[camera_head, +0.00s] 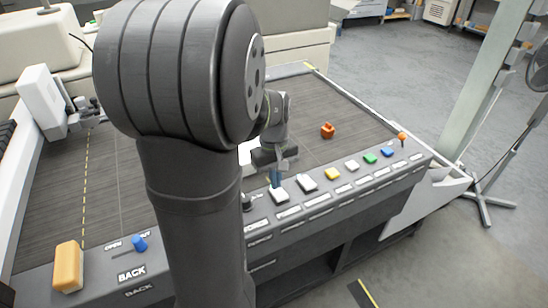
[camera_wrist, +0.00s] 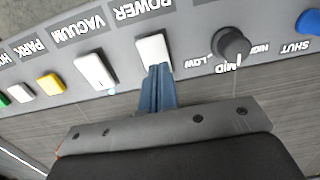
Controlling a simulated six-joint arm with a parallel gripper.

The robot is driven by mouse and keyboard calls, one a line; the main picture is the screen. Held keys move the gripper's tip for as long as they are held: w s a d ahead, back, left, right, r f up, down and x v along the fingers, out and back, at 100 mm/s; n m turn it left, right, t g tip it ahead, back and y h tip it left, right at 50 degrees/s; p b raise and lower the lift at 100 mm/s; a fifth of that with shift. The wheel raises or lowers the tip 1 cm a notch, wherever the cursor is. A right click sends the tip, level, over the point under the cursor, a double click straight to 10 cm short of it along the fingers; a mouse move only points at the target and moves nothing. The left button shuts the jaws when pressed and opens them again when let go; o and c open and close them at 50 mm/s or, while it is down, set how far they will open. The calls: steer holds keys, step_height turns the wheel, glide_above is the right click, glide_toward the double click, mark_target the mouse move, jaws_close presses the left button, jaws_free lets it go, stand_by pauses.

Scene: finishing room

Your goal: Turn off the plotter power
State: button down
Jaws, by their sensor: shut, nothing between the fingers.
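The white power switch (camera_wrist: 154,50) sits on the grey control panel beside its POWER label in the wrist view. In the head view the power switch (camera_head: 279,195) is just below my gripper. My gripper (camera_wrist: 158,68) is shut and empty, with its blue fingers together. The fingertips overlap the table-side end of the switch in the wrist view; I cannot tell whether they touch it.
The white vacuum switch (camera_wrist: 95,70) is beside the power switch, and a black LOW-MID-HIGH knob (camera_wrist: 232,44) is on the other side. Yellow (camera_head: 332,174), green (camera_head: 370,158) and blue (camera_head: 387,152) buttons run right. An orange object (camera_head: 327,130) lies on the dark bed.

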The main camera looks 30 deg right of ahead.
step_height(320, 180, up, 12)
steer(key=w, duration=0.2)
steer(key=shift+r, duration=0.15)
steer(key=shift+s, duration=0.1)
steer(key=shift+s+d+r+g, duration=0.1)
steer(key=shift+s+d+g, duration=0.3)
steer(key=shift+s, duration=0.2)
steer(key=f, duration=0.4)
steer(key=s+f, duration=0.1)
steer(key=f, duration=0.4)
steer(key=s+f, duration=0.1)
steer(key=f, duration=0.4)
steer(key=shift+s, duration=0.1)
